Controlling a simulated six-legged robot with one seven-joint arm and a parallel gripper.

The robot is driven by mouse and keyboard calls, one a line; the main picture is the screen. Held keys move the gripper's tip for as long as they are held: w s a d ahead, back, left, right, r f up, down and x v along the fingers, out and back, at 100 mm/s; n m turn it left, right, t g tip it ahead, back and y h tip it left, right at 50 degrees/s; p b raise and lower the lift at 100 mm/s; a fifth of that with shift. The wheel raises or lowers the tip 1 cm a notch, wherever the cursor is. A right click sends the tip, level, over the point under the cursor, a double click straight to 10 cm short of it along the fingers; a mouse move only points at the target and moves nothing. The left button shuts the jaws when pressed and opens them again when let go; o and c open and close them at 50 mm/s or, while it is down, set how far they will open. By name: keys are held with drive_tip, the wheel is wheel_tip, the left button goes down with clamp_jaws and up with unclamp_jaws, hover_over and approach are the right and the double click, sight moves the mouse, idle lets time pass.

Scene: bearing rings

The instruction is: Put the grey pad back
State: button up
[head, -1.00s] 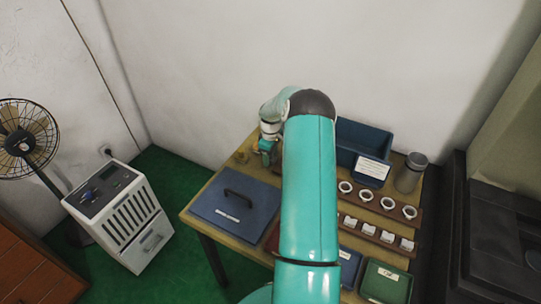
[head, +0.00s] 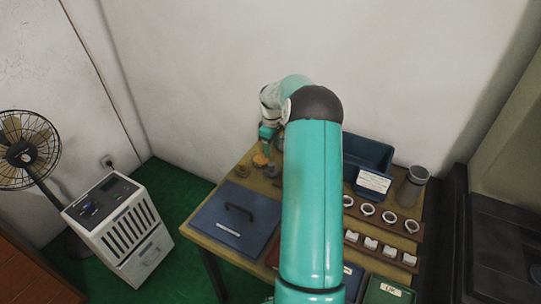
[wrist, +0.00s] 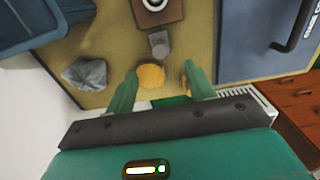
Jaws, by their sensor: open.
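My gripper (head: 266,143) is open above the far left part of the table, with nothing between its fingers. In the wrist view, the fingers (wrist: 162,86) spread either side of a round orange-yellow piece (wrist: 151,76), which lies on the table below or beyond them. A small grey piece (wrist: 159,43) lies just past it, next to a brown block (wrist: 172,14) bearing a pale ring-like part. A crumpled grey lump (wrist: 85,74) lies to the left. I cannot tell for certain which grey item is the pad. My arm hides part of the table in the head view.
A blue lidded panel with a handle (head: 232,222) lies at the table's left. A blue bin (head: 367,152), a grey canister (head: 412,186) and racks with several white rings (head: 367,209) stand on the right.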

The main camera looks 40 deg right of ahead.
drive_tip(key=s+a+r+t+h, duration=0.1)
drive_tip(key=a+r, duration=1)
drive_tip(key=a, duration=0.2)
drive_tip(key=s+a+r+t+h, duration=0.1)
drive_tip(key=s+a+r, duration=0.1)
drive_tip(key=a+r, duration=0.9)
drive_tip(key=s+a+r+m+t+y, duration=0.1)
drive_tip(key=s+a+m+t+y, duration=0.1)
drive_tip(key=s+a, duration=1.7)
drive_tip(key=shift+s+a+r+m+t, duration=0.4)
drive_tip(key=shift+s+m+t, duration=0.2)
drive_tip(key=shift+t, duration=0.2)
drive_tip(key=shift+d, duration=0.1)
